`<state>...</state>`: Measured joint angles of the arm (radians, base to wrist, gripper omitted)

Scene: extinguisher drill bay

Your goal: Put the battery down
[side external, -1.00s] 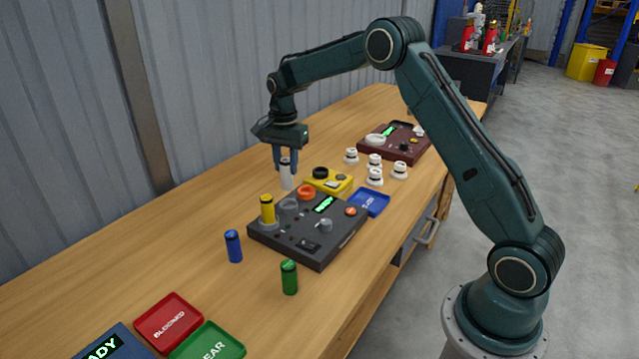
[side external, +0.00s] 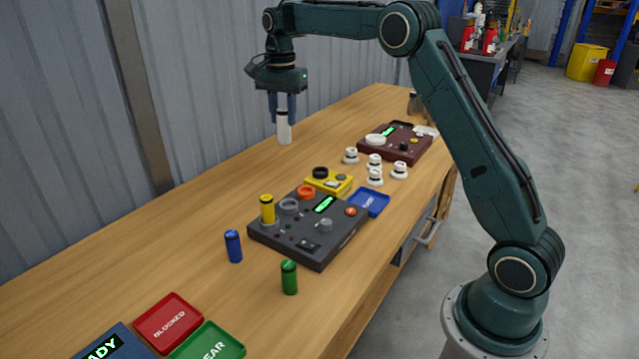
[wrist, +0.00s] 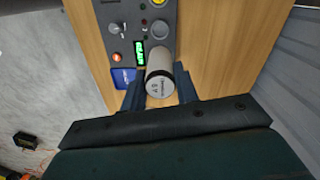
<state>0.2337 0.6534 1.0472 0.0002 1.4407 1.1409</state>
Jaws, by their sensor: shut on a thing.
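My gripper (side external: 283,110) is shut on a white battery (side external: 284,130) with a dark band, held upright. In the wrist view the battery (wrist: 160,84) sits between both fingers, with small print on its end. In the side view it appears near the table's back edge; I cannot tell its exact height. A yellow battery (side external: 267,209) stands upright at the back left of the dark control box (side external: 310,240). A blue battery (side external: 233,246) and a green battery (side external: 289,277) stand upright on the table beside the box.
A yellow device (side external: 329,182), a blue tray (side external: 369,202), several white knobs (side external: 375,162) and a maroon box (side external: 395,143) lie beyond the dark box. Red (side external: 168,322) and green (side external: 208,344) trays are at the front. Bare wooden table (side external: 200,215) runs along the wall.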

